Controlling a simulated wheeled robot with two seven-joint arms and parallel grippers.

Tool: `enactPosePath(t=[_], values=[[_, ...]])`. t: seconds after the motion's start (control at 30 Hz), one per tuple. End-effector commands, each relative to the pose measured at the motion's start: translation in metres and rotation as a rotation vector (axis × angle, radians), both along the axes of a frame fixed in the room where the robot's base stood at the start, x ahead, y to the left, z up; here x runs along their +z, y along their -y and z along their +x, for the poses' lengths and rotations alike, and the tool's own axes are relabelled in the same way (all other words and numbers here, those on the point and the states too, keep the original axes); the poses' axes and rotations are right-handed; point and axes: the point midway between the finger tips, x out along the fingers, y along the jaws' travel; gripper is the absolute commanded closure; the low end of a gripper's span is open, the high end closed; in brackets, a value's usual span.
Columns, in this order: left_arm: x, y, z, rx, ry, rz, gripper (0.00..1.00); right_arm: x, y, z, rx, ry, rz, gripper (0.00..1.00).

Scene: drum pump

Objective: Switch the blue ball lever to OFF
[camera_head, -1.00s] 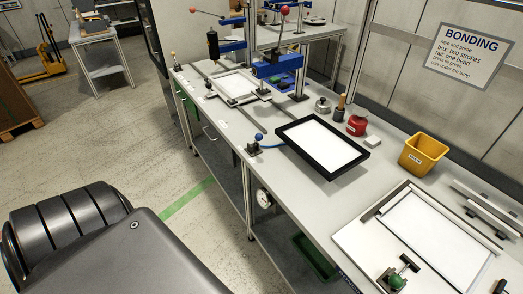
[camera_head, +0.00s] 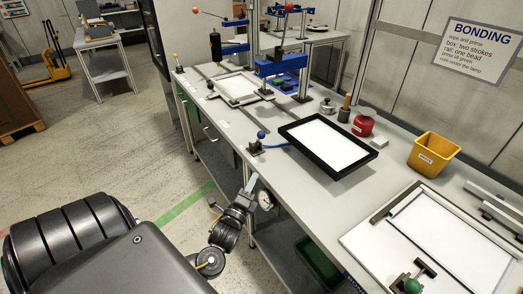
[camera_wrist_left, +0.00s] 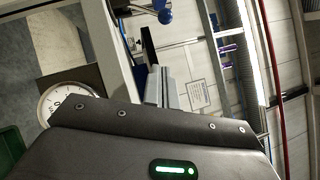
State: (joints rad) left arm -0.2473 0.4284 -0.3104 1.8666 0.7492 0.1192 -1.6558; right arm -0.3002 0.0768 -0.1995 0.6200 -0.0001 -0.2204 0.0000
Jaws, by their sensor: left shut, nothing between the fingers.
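The blue ball lever (camera_head: 261,135) stands at the near edge of the bench, its ball above a small dark base with a blue hose leading right. The blue ball also shows at the top of the left wrist view (camera_wrist_left: 165,17). My left gripper (camera_head: 252,181) is in front of the bench edge, below and apart from the lever. Its grey fingers (camera_wrist_left: 160,88) are shut and empty in the left wrist view. Any ON or OFF marking by the lever is too small to read. My right gripper is not in view.
A black-framed white panel (camera_head: 325,144) lies right of the lever. A round gauge (camera_head: 265,200) is on the bench front near my left gripper; its dial also shows in the left wrist view (camera_wrist_left: 62,101). A blue press (camera_head: 280,66) stands behind. Bench top around the lever is mostly clear.

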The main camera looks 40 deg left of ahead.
Motion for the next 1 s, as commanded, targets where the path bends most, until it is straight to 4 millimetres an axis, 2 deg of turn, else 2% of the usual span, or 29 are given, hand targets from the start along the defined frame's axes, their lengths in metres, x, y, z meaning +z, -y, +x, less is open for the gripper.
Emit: enactPosePath(t=[0.37,0.57,0.83,1.0], values=[[0.002,-0.001,0.007,-0.001,0.000,-0.001,1.00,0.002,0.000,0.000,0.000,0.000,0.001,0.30],[0.012,-0.010,0.036,-0.002,-0.001,0.000,1.00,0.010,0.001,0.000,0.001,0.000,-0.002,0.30],[0.026,-0.025,0.088,0.000,0.000,0.000,1.00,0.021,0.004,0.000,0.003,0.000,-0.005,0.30],[0.036,-0.043,0.102,-0.001,-0.003,-0.001,1.00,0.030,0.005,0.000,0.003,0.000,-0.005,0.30]])
